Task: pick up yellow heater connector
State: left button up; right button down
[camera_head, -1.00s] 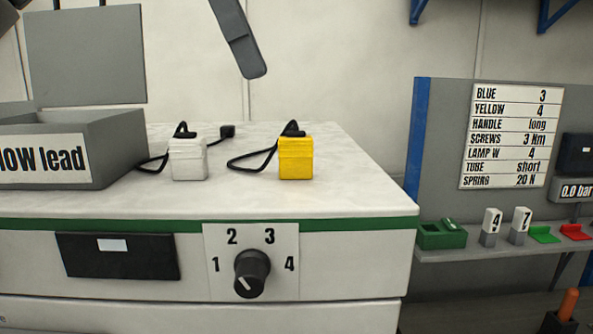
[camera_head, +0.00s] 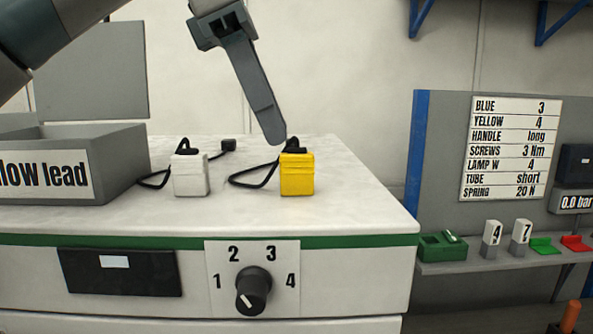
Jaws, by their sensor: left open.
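The yellow heater connector (camera_head: 297,175) stands upright on the white bench top, with a black cable looping off to its left. My left gripper (camera_head: 272,138) reaches in from the upper left. Its finger points down and ends just above and left of the yellow connector, near its black top. Only one finger shows clearly, and it holds nothing that I can see. I cannot tell whether the fingertip touches the cable end. My right gripper is not in view.
A white connector (camera_head: 190,176) with its own black cable stands to the left. A grey labelled bin (camera_head: 118,160) is at the far left. The bench front has a black knob (camera_head: 252,291). A side shelf (camera_head: 470,262) with small parts is at the right. The bench right of the yellow connector is clear.

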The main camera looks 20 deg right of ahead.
aim_at(295, 153)
pick_arm(q)
jog(key=d+f+p, duration=0.2)
jog(key=f, duration=0.1)
jog(key=shift+d, duration=0.25)
jog(key=shift+s+d+f, duration=0.1)
jog(key=shift+f, duration=0.35)
grip_shut()
